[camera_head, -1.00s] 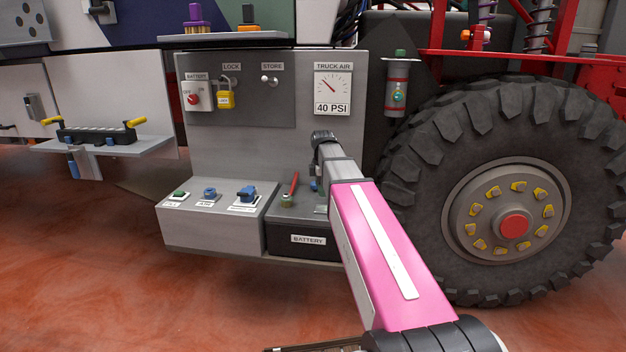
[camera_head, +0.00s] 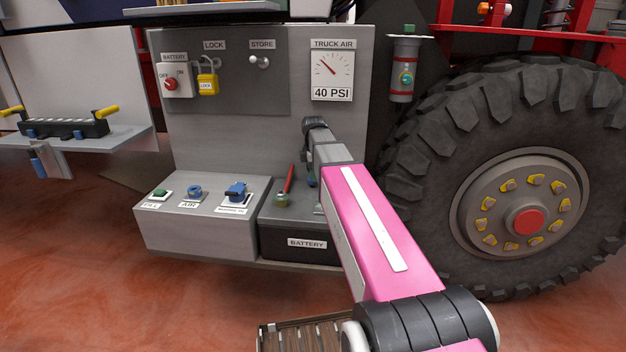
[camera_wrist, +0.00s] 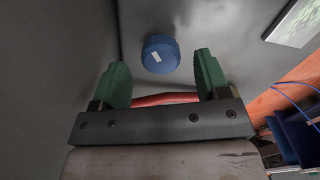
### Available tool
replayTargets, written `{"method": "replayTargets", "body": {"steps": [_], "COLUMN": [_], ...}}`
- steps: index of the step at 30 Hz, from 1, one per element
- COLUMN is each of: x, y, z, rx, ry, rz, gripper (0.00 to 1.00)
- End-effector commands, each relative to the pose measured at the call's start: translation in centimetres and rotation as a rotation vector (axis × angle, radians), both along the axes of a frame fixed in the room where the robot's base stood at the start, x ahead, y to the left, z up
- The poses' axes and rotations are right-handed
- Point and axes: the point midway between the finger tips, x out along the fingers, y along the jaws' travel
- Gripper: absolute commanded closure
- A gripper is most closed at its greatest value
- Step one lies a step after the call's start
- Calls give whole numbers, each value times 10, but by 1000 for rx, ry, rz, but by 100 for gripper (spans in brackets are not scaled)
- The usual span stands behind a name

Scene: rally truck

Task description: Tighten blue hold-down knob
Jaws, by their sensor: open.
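The blue hold-down knob (camera_wrist: 160,53) is a round blue cap with a small white mark, standing against a grey surface in the wrist view. My gripper (camera_wrist: 162,62) has its two green fingers apart, one on each side of the knob. The knob appears centred between the fingertips with clear gaps on both sides, and the wrist view does not show how far in depth it is from them. In the head view my pink arm reaches over the battery (camera_head: 306,243) and hides much of the area by my gripper. A small bluish part shows there, too small to identify.
A red lever (camera_head: 288,179) stands on the battery, and a red bar (camera_wrist: 165,99) crosses behind my fingers in the wrist view. A grey box with a blue valve (camera_head: 236,191) adjoins the battery. The panel has a gauge (camera_head: 332,70); a large tire (camera_head: 430,130) stands right.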

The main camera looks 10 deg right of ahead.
Motion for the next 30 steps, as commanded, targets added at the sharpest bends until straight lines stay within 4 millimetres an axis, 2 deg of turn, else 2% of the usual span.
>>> {"method": "replayTargets", "body": {"steps": [7, 19, 21, 24, 30], "x": [0, 0, 0, 0, 0], "y": [0, 0, 0, 0, 0], "z": [-26, -32, -31, -31, -31], "rx": [0, 0, 0, 0, 0], "ry": [0, -1, -1, -1, 0], "rz": [-1, -1, -1, -1, -6], "gripper": [31, 31, 54, 81, 81]}}
